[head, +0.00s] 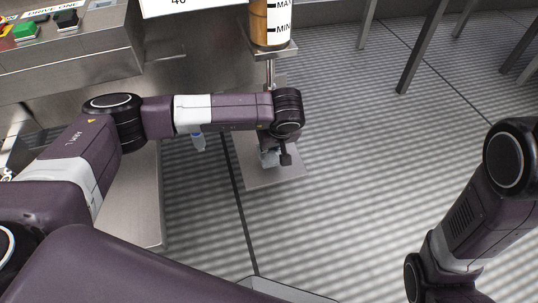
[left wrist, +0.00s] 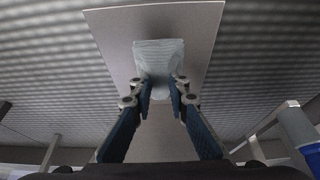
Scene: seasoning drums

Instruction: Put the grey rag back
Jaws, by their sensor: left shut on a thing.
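The grey rag (left wrist: 158,55) is pale grey and hangs pinched between the fingers of my left gripper (left wrist: 160,86) in the left wrist view. In the head view my left gripper (head: 279,156) points down beside the stand's pole, and a small pale bit of the rag (head: 269,158) shows at it. A flat metal base plate (head: 278,178) lies behind the rag as I look down; I cannot tell the gap between them. It also shows in the left wrist view (left wrist: 112,28). My right arm is at the right edge, but its gripper is out of view.
A container with MAX and MIN marks (head: 270,25) stands on the pole's top, close to my left wrist. A steel machine with coloured buttons (head: 65,50) fills the upper left. Metal legs (head: 425,48) stand at the upper right. The ridged floor (head: 350,170) between is clear.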

